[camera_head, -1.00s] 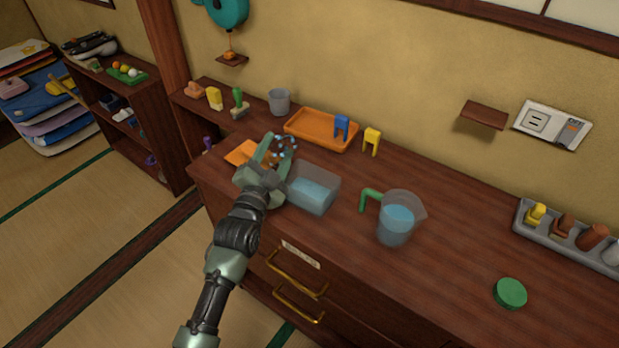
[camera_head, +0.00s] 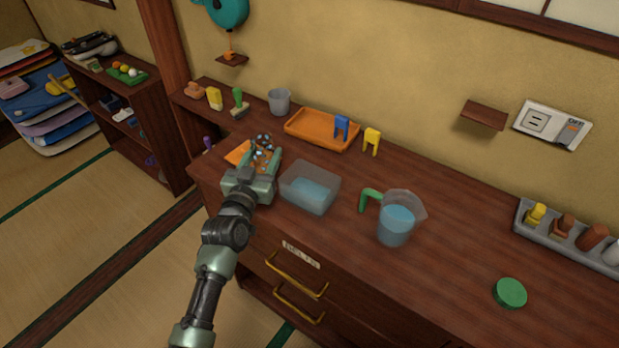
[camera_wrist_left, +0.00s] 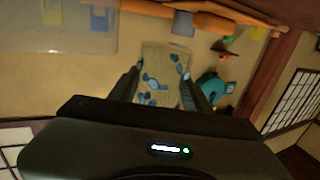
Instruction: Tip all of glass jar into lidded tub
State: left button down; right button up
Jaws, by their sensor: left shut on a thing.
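My left gripper (camera_head: 263,163) is shut on the glass jar (camera_head: 264,146), a clear vessel with several blue and pale pieces inside. It stands just left of the tub, near the counter's left end. In the left wrist view the jar (camera_wrist_left: 162,76) sits between the fingers, with blue pieces spread along it. I cannot tell its exact tilt. The tub (camera_head: 310,187) is a clear, open rectangular box with blue contents low inside. Part of a clear box, likely the tub, shows at the top left of the wrist view (camera_wrist_left: 65,40). My right gripper is not in view.
A clear jug (camera_head: 397,217) with a green handle and blue liquid stands right of the tub. A round green lid (camera_head: 510,293) lies at the right front. An orange tray (camera_head: 308,131) is behind; an orange sheet (camera_head: 238,153) lies beside the jar.

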aim_at(261, 136)
pick_arm(q)
jog(key=shift+r, duration=0.15)
notch_tip(261, 136, up, 6)
jog(key=p, duration=0.6)
